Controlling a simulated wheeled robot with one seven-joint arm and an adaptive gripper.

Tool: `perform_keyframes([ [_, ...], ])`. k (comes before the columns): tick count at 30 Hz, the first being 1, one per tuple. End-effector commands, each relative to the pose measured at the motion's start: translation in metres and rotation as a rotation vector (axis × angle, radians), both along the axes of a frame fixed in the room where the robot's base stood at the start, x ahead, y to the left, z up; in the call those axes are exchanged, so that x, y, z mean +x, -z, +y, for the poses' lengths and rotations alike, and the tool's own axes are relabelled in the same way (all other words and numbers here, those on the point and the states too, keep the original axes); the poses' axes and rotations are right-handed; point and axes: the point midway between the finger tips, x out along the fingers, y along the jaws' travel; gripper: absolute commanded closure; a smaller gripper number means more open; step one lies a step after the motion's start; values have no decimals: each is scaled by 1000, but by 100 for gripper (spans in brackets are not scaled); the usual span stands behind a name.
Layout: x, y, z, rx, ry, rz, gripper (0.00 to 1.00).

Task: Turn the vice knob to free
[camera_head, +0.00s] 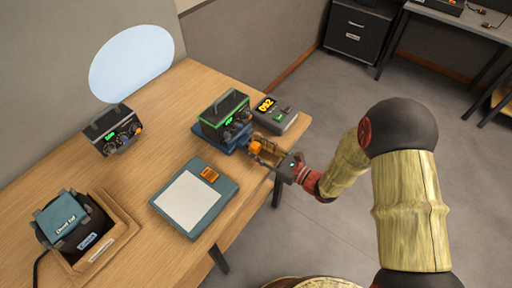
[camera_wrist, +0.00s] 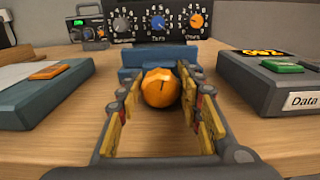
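The blue vice (camera_head: 216,142) sits near the table's right edge with a black, green-trimmed box (camera_head: 226,114) in it. In the wrist view the vice (camera_wrist: 160,56) lies straight ahead, with the box's dials (camera_wrist: 158,22) above it. My gripper (camera_head: 262,150) is at the front of the vice. In the wrist view its fingers (camera_wrist: 161,84) stand open on either side of the knob, with narrow gaps visible. The knob also shows between the fingers in the head view (camera_head: 256,147).
A grey device with an orange display (camera_head: 275,113) stands close on the right. A teal pad with a white panel (camera_head: 190,200) lies on the left. Another black box (camera_head: 113,128) and a wooden tray (camera_head: 110,250) with a teal-lidded device stand farther left on the table.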

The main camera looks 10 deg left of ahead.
Motion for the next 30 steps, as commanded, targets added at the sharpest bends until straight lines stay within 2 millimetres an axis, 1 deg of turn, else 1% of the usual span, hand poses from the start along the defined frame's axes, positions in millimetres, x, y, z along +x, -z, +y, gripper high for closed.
perform_keyframes([
  [1, 0, 0, 0, 0, 0, 0, 68],
  [15, 0, 0, 0, 0, 0, 0, 94],
  [19, 0, 1, 0, -16, 0, -38, 94],
  [27, -1, 2, 0, -94, 0, -223, 94],
  [30, -2, 1, 0, -102, 0, -244, 94],
])
